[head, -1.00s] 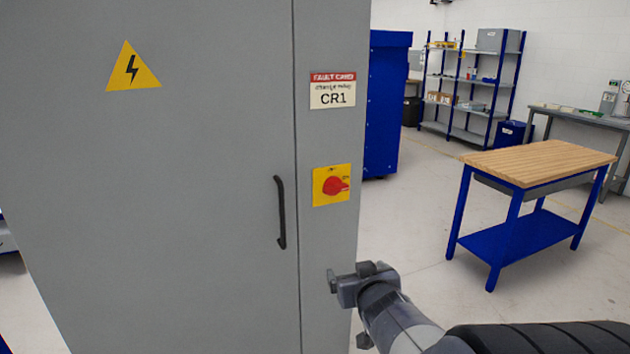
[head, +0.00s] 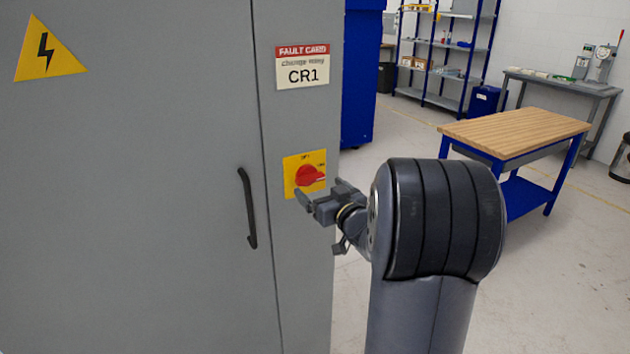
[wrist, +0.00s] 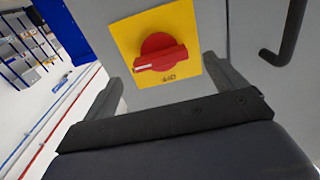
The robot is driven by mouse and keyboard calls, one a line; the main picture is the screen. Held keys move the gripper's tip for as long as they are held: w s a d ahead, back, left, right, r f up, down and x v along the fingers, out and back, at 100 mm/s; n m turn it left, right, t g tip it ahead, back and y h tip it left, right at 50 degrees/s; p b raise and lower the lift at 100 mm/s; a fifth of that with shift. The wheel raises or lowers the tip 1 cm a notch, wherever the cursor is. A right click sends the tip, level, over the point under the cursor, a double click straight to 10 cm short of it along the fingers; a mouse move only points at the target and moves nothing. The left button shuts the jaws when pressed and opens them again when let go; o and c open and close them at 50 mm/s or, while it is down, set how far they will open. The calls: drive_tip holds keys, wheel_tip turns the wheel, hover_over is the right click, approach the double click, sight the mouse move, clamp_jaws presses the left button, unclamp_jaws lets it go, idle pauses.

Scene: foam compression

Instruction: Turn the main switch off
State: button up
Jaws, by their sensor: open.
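The main switch is a red rotary knob (head: 310,176) on a yellow plate (head: 291,164) on the front of the grey cabinet. Small lettering shows above it and to its right; the knob's bar points roughly right. In the wrist view the knob (wrist: 160,52) lies between my fingers, its white mark at the left end and small lettering below it. My gripper (head: 318,192) is open and empty, just in front of the plate's lower edge. In the wrist view its fingers (wrist: 162,72) spread either side of the knob. I cannot tell whether they touch it.
The grey cabinet (head: 150,190) has a black door handle (head: 247,208) left of the switch and a fault card (head: 302,66) marked CR1 above it. A wooden-topped workbench (head: 515,130) stands at right. Floor between cabinet and bench is clear.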

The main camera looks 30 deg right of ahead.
sight(312, 181)
drive_tip(key=shift+w+a, duration=0.1)
drive_tip(key=shift+w, duration=1.75)
drive_tip(key=shift+c, duration=0.3)
drive_tip(key=c, duration=0.9)
